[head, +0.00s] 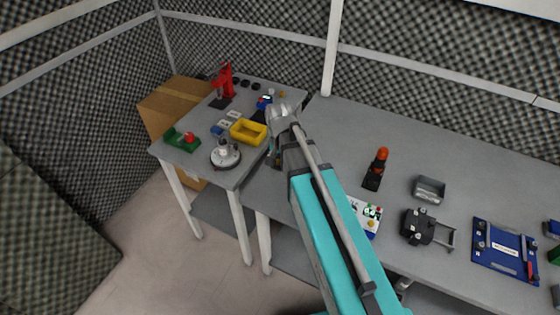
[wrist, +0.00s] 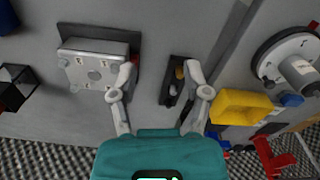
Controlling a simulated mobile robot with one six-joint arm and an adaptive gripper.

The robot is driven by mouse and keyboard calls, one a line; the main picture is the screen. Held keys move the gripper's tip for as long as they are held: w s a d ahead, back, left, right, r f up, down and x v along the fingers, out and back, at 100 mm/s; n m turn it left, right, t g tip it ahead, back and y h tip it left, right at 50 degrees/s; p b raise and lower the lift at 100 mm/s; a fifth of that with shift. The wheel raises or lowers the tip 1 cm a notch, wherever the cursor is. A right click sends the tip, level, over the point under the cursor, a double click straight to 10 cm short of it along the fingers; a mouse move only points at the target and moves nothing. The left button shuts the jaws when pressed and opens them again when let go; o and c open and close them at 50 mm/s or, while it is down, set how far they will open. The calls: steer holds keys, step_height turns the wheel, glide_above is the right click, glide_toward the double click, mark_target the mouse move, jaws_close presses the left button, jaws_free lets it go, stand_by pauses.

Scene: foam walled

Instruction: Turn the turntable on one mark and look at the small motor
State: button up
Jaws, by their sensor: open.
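The turntable (head: 226,160) is a pale round disc near the front edge of the left bench, with the small motor (head: 223,147), a light grey cylinder, on top. In the wrist view the turntable (wrist: 269,56) is at the right edge, partly cut off, with the motor (wrist: 299,73) over its middle. My gripper (wrist: 158,71) is open and empty, to the left of the turntable in the wrist view and apart from it. No mark on the disc can be made out clearly.
A yellow bin (head: 240,136) stands beside the turntable, with a red press (head: 226,84) behind and a green fixture (head: 178,141) to the left. In the wrist view a metal box (wrist: 95,65) and a narrow black holder (wrist: 171,92) lie near my fingers.

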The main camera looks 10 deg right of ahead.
stand_by(0.3)
steer(key=s+d+n, duration=0.4)
steer(key=s+n, duration=0.1)
steer(key=s, duration=0.3)
steer(key=shift+s, duration=0.35)
steer(key=shift+d, duration=0.1)
